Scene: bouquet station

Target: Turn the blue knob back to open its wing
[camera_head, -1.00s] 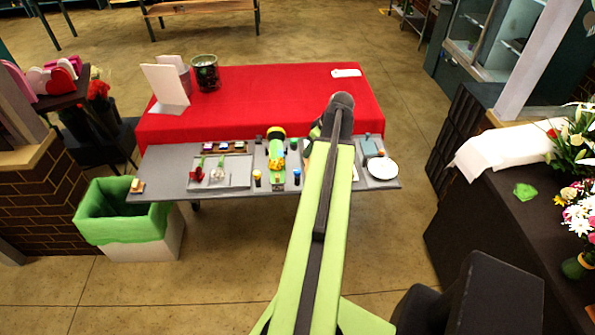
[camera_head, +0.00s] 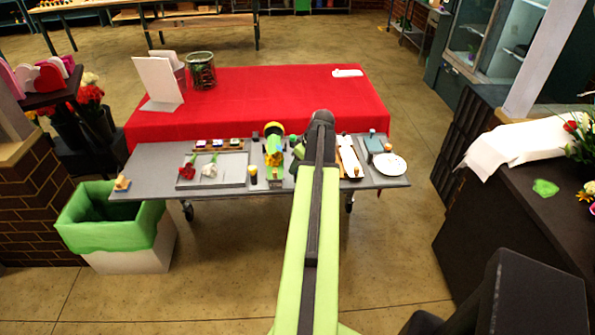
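A small green and yellow fixture (camera_head: 273,152) stands on the grey table (camera_head: 150,180), right of the shallow tray. A small yellow-topped post (camera_head: 253,174) is at its front left. I cannot pick out the blue knob now; my arm's end covers the spot at the fixture's front right. My gripper (camera_head: 299,158) is at the far end of my green arm, close to the fixture's right side. Its fingers are too small and hidden to tell whether they are open or touch anything. I cannot make out the wing's position.
The tray (camera_head: 182,186) holds a red and a white flower. A white plate (camera_head: 390,163) and a light board (camera_head: 349,158) lie to the right. A red-covered table (camera_head: 290,95) stands behind. A green-lined bin (camera_head: 105,230) is at left.

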